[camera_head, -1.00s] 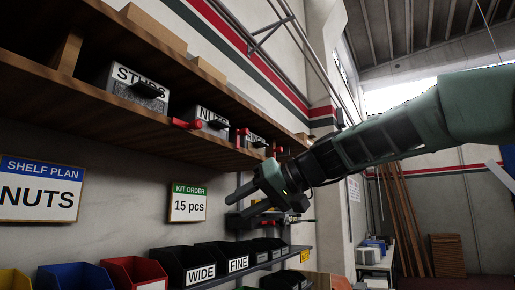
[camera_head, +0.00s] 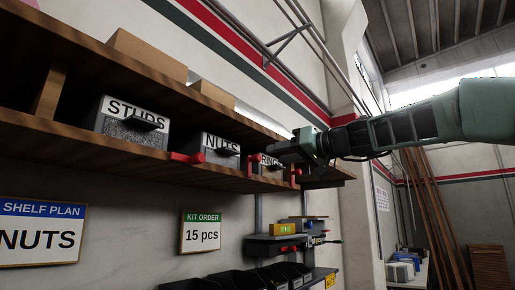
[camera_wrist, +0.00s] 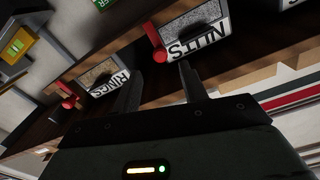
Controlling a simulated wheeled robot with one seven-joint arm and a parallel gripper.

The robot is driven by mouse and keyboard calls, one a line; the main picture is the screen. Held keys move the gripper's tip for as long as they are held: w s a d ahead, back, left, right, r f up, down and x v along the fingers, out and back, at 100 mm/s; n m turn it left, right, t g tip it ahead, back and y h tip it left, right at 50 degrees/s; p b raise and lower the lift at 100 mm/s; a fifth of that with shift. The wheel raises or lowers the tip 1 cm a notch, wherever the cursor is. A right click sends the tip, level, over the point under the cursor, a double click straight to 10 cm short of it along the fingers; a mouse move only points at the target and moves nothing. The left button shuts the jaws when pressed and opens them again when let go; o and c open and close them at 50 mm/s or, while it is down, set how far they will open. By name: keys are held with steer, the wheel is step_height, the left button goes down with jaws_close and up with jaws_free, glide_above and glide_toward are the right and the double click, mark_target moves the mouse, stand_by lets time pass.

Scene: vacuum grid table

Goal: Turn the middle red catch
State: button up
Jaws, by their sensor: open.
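Three red catches sit along the shelf edge by the bins. The left catch (camera_head: 187,158) is below the left side of the NUTS bin (camera_head: 220,146). The middle catch (camera_head: 253,160) is between the NUTS and RINGS bins, and the right catch (camera_head: 295,176) is right of the RINGS bin (camera_head: 268,161). My gripper (camera_head: 281,152) is open and empty in front of the RINGS bin, partly hiding it. In the wrist view, my fingertips (camera_wrist: 158,74) point at the shelf, with the middle catch (camera_wrist: 156,46) just beyond the gap between them, apparently apart from both.
The STUDS bin (camera_head: 130,117) stands further left on the wooden shelf (camera_head: 85,135). Signs hang on the wall below, including the KIT ORDER sign (camera_head: 201,233). A small lower shelf (camera_head: 280,241) holds a yellow box (camera_head: 284,229). The space in front of the shelf is open.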

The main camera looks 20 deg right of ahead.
mark_target(260, 158)
steer(key=p+x, duration=0.4)
steer(key=x, duration=0.3)
steer(key=shift+r, duration=0.15)
steer(key=shift+w+a+p, duration=0.3)
steer(key=shift+w+a, duration=0.1)
steer(key=shift+w, duration=0.05)
steer(key=shift+f, duration=0.2)
jaws_close()
